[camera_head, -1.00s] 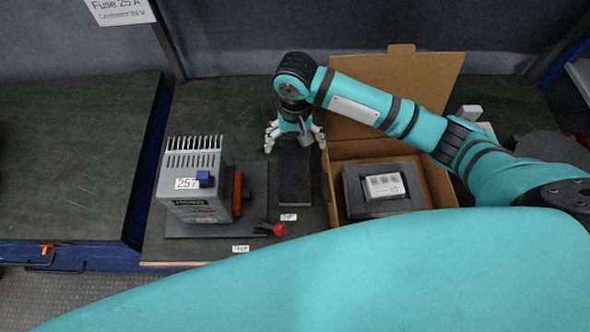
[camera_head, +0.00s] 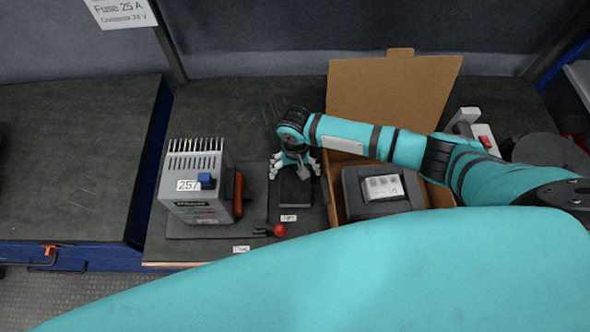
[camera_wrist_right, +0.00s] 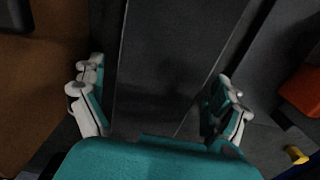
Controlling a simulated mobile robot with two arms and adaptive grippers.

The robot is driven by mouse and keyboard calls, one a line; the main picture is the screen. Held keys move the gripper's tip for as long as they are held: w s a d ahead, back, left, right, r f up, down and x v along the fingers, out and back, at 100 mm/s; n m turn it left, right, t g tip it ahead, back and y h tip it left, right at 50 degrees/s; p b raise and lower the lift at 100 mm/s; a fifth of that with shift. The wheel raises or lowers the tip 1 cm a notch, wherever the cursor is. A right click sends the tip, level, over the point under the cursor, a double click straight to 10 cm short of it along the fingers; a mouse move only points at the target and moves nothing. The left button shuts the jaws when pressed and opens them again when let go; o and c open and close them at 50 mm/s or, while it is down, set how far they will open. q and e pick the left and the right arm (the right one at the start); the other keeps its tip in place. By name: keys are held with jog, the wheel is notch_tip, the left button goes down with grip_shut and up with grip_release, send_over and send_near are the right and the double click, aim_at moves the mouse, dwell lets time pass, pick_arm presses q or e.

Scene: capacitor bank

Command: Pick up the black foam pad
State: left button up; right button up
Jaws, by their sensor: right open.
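The black foam pad (camera_head: 294,199) is a flat dark rectangle lying on the bench between the grey finned unit and the cardboard box. My right gripper (camera_head: 295,168) points down over the pad's far part, with its white-tipped fingers spread to either side. In the right wrist view the pad (camera_wrist_right: 165,60) runs between the open fingers (camera_wrist_right: 160,92), with a gap at each side. I cannot tell how high the fingertips are above the bench. My arm hides the pad's far end in the head view. My left gripper is not in view.
The grey finned unit (camera_head: 193,190) stands left of the pad, with a red-knobbed lever (camera_head: 279,230) in front. Right of it, the open cardboard box (camera_head: 395,95) holds a dark insert with a white block (camera_head: 384,187). A white-and-red item (camera_head: 485,138) sits behind my arm.

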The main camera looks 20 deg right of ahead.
jog(key=c, duration=0.9)
